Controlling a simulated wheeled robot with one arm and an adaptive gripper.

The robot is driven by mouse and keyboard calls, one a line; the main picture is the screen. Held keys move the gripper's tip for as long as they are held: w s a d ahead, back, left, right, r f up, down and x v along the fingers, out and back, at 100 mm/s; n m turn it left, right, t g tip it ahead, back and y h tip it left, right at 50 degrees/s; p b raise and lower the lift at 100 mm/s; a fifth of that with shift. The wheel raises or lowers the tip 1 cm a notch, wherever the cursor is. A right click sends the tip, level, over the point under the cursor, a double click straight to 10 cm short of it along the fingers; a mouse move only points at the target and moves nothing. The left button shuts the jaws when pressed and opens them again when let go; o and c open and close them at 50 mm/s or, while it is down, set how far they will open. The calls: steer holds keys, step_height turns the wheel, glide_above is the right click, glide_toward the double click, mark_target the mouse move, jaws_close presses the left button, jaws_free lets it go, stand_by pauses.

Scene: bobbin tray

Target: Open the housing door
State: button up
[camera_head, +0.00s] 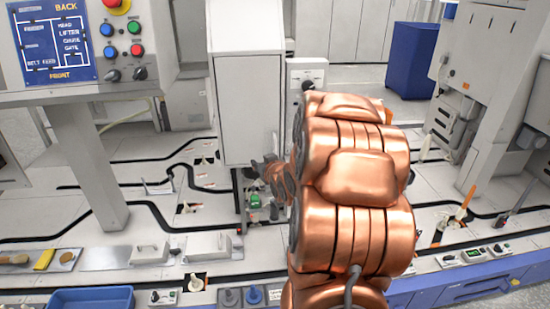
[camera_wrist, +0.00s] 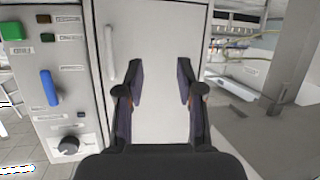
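The white housing door (camera_wrist: 171,40) faces me and fills the middle of the wrist view; it appears closed. A slim upright pale handle (camera_wrist: 110,52) stands near its left edge. My gripper (camera_wrist: 160,80) is open and empty, its two dark fingers spread in front of the door, to the right of the handle and not around it. In the head view the white housing (camera_head: 247,105) stands at the centre. My copper arm covers the area to its right, and my gripper (camera_head: 265,172) shows only partly, near the housing's lower part.
A grey control panel (camera_wrist: 62,110) with a blue lever (camera_wrist: 50,88) and a black knob (camera_wrist: 68,146) stands left of the door in the wrist view. In the head view, a button panel (camera_head: 90,45) is at upper left and a blue tray (camera_head: 90,299) at the front.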

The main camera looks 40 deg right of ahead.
mark_target(275, 148)
steer(key=s+d+f+m+t+h+b, duration=0.1)
steer(key=s+d+t+h+b, duration=0.15)
steer(key=d, duration=0.45)
steer(key=shift+t, duration=0.45)
steer(key=shift+b+x, duration=0.3)
steer(key=shift+x, duration=3.85)
steer(key=shift+a+f, duration=0.1)
steer(key=shift+c, duration=0.3)
jaws_close()
